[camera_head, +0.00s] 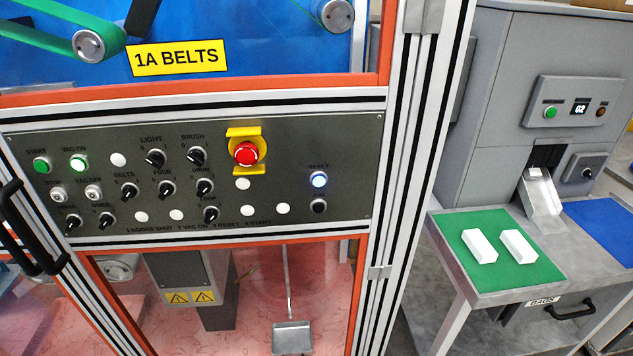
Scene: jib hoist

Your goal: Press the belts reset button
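The belts control panel (290,140) is a dark grey plate below the yellow "1A BELTS" sign (176,59). The reset button (319,180) is at the panel's right side under the word RESET. It glows bluish white. A black JOG knob or button (319,206) sits just below it. A red emergency stop (245,152) in a yellow guard is to its upper left. Neither of my grippers shows in the head view, and nothing touches the reset button.
Several switches and a lit green VAC ON button (78,163) fill the panel's left. A black door handle (30,235) juts out at the far left. An aluminium post (410,150) stands right of the panel. Beyond it is a grey machine with a table (455,262) bearing white blocks.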

